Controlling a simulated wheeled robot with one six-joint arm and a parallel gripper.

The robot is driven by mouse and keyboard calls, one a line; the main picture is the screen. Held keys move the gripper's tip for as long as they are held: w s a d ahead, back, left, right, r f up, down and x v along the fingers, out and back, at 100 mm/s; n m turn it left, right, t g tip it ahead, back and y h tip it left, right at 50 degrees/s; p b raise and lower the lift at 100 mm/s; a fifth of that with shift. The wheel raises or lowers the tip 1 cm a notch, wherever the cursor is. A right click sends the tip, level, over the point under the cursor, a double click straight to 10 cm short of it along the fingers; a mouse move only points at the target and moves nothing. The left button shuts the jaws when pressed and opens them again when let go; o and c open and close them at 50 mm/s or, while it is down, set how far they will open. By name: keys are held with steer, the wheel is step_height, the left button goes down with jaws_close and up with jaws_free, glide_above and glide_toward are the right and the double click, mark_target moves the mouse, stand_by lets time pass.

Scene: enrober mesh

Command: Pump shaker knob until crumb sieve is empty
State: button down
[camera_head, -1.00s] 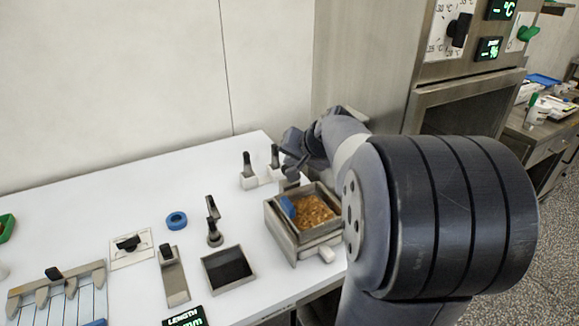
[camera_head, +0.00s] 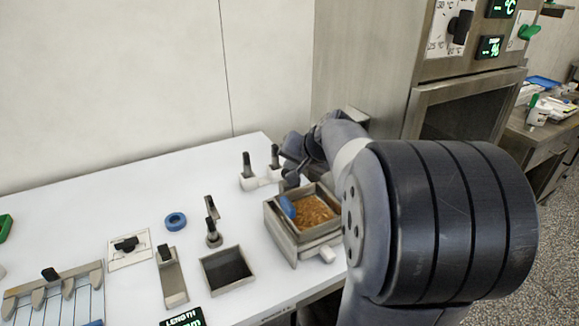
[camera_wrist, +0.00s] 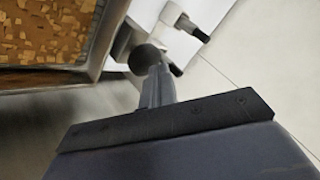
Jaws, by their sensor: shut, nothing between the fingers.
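The crumb sieve (camera_head: 327,228) is a square metal box on the table, with orange-brown crumbs (camera_head: 313,211) spread inside it. A blue piece (camera_head: 288,206) lies at its left inner side. The crumbs also show at the upper left of the wrist view (camera_wrist: 45,32). A dark round knob (camera_wrist: 146,59), seemingly the shaker knob, shows beside the box, in front of my fingers. My gripper (camera_head: 284,158) is shut and empty at the back of the sieve. In the wrist view my gripper (camera_wrist: 156,72) appears at or close to the knob; contact cannot be told.
A dark-bottomed tray (camera_head: 250,282), a blue ring (camera_head: 176,220) and a small upright tool (camera_head: 214,238) lie to the left. A metal cabinet (camera_head: 375,70) rises at the back right.

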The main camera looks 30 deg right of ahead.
steer(key=shift+f, duration=0.4)
steer(key=shift+r, duration=0.15)
steer(key=shift+r+p, duration=0.95)
steer(key=shift+r, duration=0.65)
steer(key=shift+r+p, duration=1.9)
steer(key=shift+r, duration=0.65)
